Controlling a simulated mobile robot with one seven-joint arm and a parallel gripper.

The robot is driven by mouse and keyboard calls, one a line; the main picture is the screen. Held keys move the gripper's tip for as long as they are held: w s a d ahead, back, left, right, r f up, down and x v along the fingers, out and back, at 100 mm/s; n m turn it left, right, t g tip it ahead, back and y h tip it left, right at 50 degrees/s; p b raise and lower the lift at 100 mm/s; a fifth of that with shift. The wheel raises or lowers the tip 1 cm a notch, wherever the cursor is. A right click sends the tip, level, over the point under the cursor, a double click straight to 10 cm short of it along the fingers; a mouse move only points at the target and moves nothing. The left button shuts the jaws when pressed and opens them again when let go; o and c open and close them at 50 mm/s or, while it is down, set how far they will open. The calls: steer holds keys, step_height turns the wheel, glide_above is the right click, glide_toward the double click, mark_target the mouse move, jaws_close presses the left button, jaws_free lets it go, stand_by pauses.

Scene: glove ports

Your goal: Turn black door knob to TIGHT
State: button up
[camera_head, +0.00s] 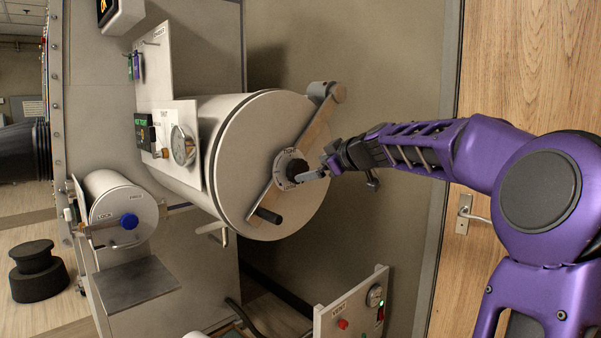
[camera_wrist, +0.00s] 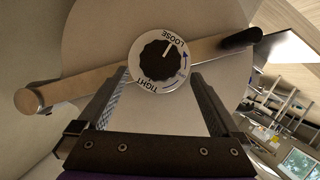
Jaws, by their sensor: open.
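The black door knob (camera_head: 297,169) sits on a white dial at the middle of the round door (camera_head: 258,130). In the wrist view the knob (camera_wrist: 159,60) shows ridged edges, with LOOSE at the dial's upper right and TIGHT at its lower left. A pale mark on the knob points toward LOOSE. My gripper (camera_head: 318,172) is in front of the door, close to the knob. In the wrist view my gripper (camera_wrist: 159,82) is open, a finger on either side and the knob between and slightly above the tips. I cannot tell whether a finger touches it.
A metal bar (camera_wrist: 75,84) crosses the door behind the dial, with a black handle (camera_head: 267,216) at its lower end. A smaller port with a blue knob (camera_head: 129,221) is at left. A panel with a red button (camera_head: 343,324) stands below. A wooden door (camera_head: 530,70) is at right.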

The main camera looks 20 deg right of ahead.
mark_target(301, 171)
steer(key=shift+p+x, duration=0.75)
steer(key=shift+x, duration=2.8)
steer(key=shift+f, duration=0.1)
steer(key=c, duration=1.2)
